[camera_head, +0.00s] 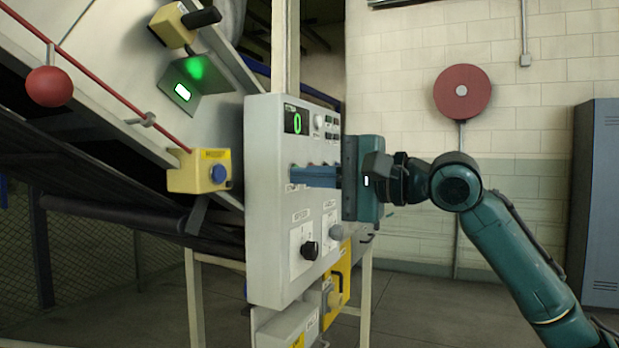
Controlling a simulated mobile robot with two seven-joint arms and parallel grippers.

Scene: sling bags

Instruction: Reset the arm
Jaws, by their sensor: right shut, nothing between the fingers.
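My right arm comes in from the right, and my right gripper (312,176) is in front of a grey control panel (270,240). Its fingers are together, empty, and point left across the middle of the panel face, where a row of small controls shows. I cannot tell whether the fingertips touch the panel. My left gripper is not in view.
A conveyor (100,130) slopes along the left, with a yellow box with a blue button (218,173) and a red ball on a cord (49,86). A blue-grey locker (597,200) stands at the right. The floor between panel and locker looks clear.

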